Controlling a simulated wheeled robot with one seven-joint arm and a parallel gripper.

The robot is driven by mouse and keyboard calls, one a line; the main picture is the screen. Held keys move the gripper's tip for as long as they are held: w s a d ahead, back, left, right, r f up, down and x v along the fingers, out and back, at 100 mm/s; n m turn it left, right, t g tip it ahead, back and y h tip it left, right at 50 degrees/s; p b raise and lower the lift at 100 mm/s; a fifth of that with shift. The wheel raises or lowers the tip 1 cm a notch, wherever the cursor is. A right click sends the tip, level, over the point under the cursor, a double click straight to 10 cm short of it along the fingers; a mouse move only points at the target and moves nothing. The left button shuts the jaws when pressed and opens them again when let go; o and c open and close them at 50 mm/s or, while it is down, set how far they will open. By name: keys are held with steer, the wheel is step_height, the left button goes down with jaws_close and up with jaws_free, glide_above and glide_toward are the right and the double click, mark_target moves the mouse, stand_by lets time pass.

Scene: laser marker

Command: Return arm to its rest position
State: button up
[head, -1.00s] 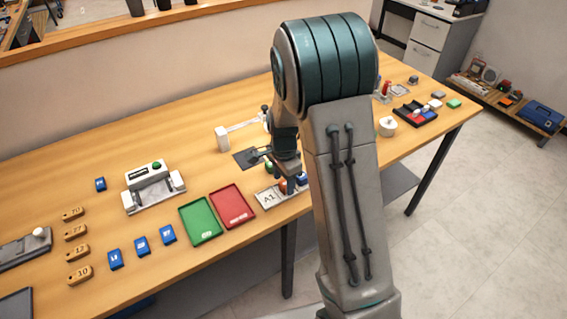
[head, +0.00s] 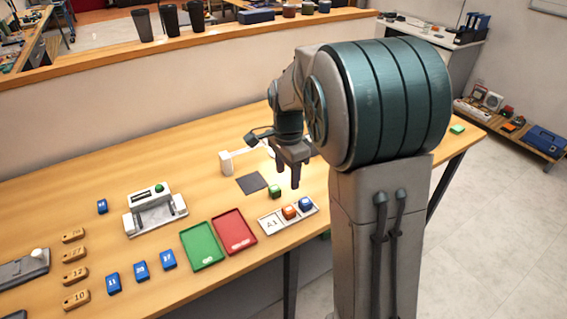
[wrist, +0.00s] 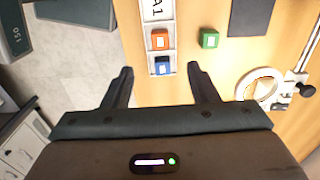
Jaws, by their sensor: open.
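My gripper (head: 292,175) is raised above the wooden table (head: 150,286). In the wrist view my gripper (wrist: 160,88) has its two fingers wide apart with nothing between them. Below it is a white A1 tray (head: 270,222) with an orange block (head: 290,212) and a blue block (head: 306,204) in it. The same orange block (wrist: 160,39) and blue block (wrist: 162,66) show in the wrist view. A green block (head: 274,191) stands on the table beside the tray. My arm hides part of the table's right side.
A green tray (head: 202,254) and a red tray (head: 234,232) lie left of the A1 tray. A dark square pad (head: 251,183) and a white device (head: 227,162) are behind. A grey-white machine (head: 154,208), wooden tags and blue pieces fill the left.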

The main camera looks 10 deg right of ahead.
steer(key=s+r+n+t, duration=0.1)
steer(key=s+r+n, duration=0.1)
steer(key=s+n, duration=0.5)
steer(key=s+r+n+t, duration=0.2)
steer(key=s+n, duration=0.5)
steer(key=s, duration=0.7)
steer(key=shift+d+r, duration=0.3)
steer(key=shift+r, duration=0.1)
